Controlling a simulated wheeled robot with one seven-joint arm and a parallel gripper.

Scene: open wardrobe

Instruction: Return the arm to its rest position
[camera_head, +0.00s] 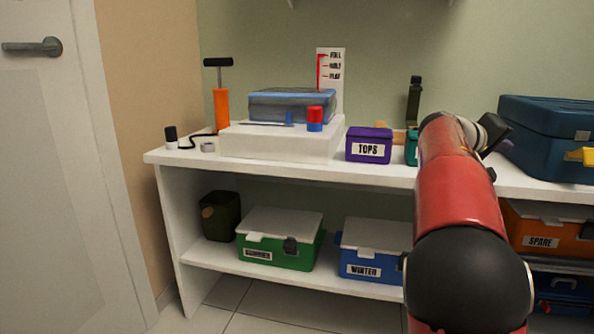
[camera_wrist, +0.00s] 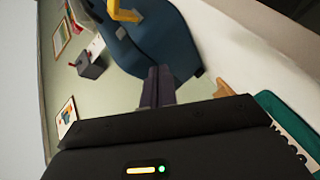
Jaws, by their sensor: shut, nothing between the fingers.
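My red and black arm (camera_head: 455,190) reaches up from the lower right in the head view, in front of the shelf unit. Its far end is by the top shelf, between a teal box (camera_head: 411,148) and a dark blue case (camera_head: 545,125). The arm partly covers the teal box. In the wrist view my gripper (camera_wrist: 158,85) has its dark fingers together with nothing between them. The fingers overlap the blue case (camera_wrist: 165,35) in that picture; I cannot tell the gap. The teal box (camera_wrist: 285,120) shows at the right of the wrist view.
The white shelf (camera_head: 380,175) carries a purple TOPS box (camera_head: 369,145), a white block (camera_head: 270,143) with a blue-lidded case (camera_head: 290,105), and an orange pump (camera_head: 221,108). Below are green (camera_head: 280,240), blue (camera_head: 370,262) and orange (camera_head: 545,235) boxes. Floor shows at lower left.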

